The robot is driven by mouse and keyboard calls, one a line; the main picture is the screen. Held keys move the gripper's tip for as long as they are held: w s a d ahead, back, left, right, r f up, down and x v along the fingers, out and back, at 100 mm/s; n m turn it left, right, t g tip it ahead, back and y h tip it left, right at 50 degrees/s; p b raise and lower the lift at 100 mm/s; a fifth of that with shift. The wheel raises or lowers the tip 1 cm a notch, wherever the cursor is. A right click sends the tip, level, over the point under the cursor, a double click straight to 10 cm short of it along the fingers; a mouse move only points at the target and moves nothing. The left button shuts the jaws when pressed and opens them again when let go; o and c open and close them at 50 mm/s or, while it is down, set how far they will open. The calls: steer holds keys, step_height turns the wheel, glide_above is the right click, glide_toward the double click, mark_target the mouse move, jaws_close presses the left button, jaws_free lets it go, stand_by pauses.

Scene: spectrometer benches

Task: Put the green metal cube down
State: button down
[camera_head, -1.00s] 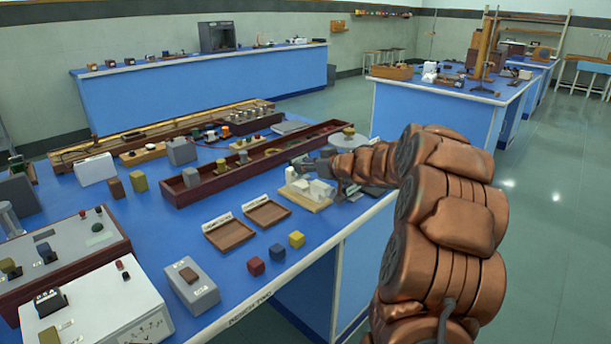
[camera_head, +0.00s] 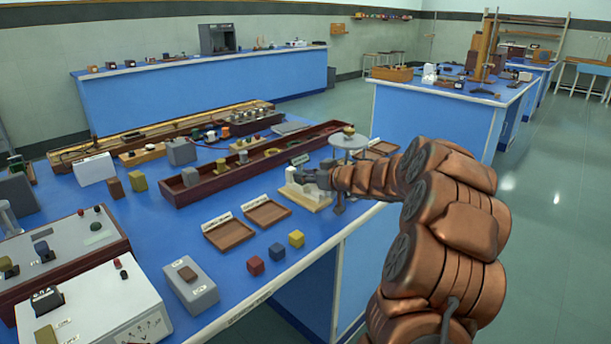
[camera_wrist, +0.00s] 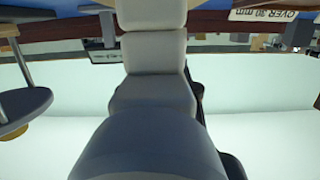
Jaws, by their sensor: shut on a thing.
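My gripper (camera_head: 303,177) is above the blue bench, over the wooden board with white blocks (camera_head: 308,199). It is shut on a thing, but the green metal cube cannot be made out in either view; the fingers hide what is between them. In the wrist view, a grey, segmented part of my gripper (camera_wrist: 152,90) fills the middle, and its tips run out of the top edge.
Two labelled wooden trays (camera_head: 229,233) (camera_head: 267,212) lie left of my gripper, with red (camera_head: 256,265), blue (camera_head: 277,252) and yellow (camera_head: 296,239) cubes in front. A round-topped stand (camera_head: 348,142) and another tray (camera_head: 382,149) are behind. A long wooden trough (camera_head: 230,179) runs left.

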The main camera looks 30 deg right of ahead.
steer(key=shift+a+f, duration=0.1)
steer(key=shift+f, duration=0.6)
steer(key=c, duration=1.3)
jaws_free()
steer(key=o, duration=0.4)
steer(key=shift+s+f, duration=0.1)
steer(key=shift+f, duration=0.25)
steer(key=shift+a+f, duration=0.1)
steer(key=shift+f, duration=0.05)
steer(key=shift+r, duration=0.35)
steer(key=shift+s+d+r, duration=0.2)
steer(key=v, duration=0.4)
steer(key=r+p+v, duration=0.1)
steer(key=v, duration=0.7)
steer(key=shift+w+r+p, duration=0.25)
steer(key=shift+w+p, duration=0.05)
